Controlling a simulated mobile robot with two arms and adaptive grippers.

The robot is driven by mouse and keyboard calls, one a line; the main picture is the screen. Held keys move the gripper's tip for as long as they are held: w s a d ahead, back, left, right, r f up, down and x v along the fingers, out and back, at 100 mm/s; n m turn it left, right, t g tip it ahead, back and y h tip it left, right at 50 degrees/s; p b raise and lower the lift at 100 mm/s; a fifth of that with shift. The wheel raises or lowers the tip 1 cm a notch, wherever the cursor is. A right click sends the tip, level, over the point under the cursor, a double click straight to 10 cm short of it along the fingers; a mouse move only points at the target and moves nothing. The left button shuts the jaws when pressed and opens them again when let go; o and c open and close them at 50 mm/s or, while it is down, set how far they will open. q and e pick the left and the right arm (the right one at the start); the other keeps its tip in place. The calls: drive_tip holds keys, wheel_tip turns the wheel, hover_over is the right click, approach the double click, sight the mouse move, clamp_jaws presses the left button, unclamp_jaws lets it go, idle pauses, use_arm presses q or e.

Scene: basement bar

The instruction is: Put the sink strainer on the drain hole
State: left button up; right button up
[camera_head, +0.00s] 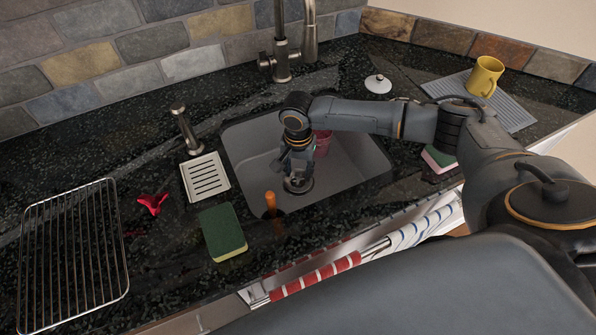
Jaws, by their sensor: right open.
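The sink (350,168) is a grey basin set into the dark counter. On its floor is the round drain (299,187), a dark ring with a lighter metallic middle. My right gripper (297,167) reaches down into the sink, open, with its fingertips just above or at the drain. The fingers partly cover the drain, so I cannot tell whether a strainer sits in it or touches them. A small white disc with a knob (378,84) lies on the counter behind the sink; I cannot tell whether it is the strainer. My left gripper is not in view.
A reddish cup (323,143) stands in the sink behind my gripper. An orange-handled tool (271,201) is at the front rim. Around it are a green sponge (222,232), slotted tray (205,177), wire rack (72,255), faucet (281,60) and yellow mug (485,76).

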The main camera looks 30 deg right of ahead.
sight(298, 175)
wheel_tip(298, 175, up, 11)
idle(0.3)
drive_tip(key=shift+r, duration=0.15)
